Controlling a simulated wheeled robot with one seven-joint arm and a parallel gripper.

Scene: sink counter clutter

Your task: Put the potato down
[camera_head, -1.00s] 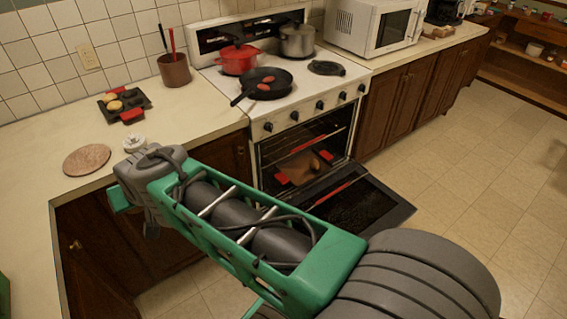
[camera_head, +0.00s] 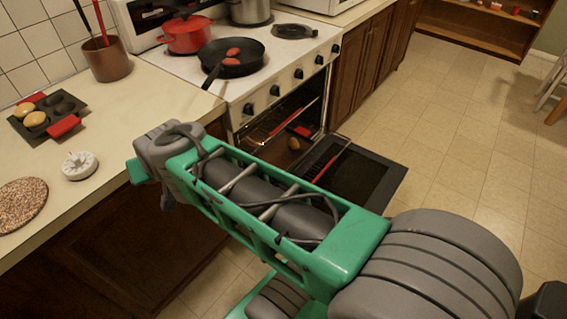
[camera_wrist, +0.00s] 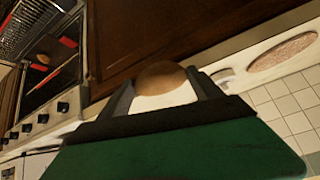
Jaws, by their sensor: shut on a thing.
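My gripper (camera_wrist: 161,84) is shut on a round brown potato (camera_wrist: 160,72), which sits between its two dark fingers in the wrist view. In the head view, my wrist and forearm reach left, in front of the counter's front edge; the fingers and the held potato are hidden there. Another brown, potato-like thing (camera_head: 293,143) lies inside the open oven (camera_head: 285,122), near a red-handled item. A dark muffin tray (camera_head: 47,117) with red grips holds two pale brown round things on the counter.
The oven door (camera_head: 345,180) hangs open, right of my forearm. A round speckled mat (camera_head: 20,203), a small white timer-like thing (camera_head: 80,165) and a utensil pot (camera_head: 107,60) stand on the counter. A black pan (camera_head: 231,58) and red pot (camera_head: 188,35) are on the stove. Counter (camera_head: 130,125) beside the stove is clear.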

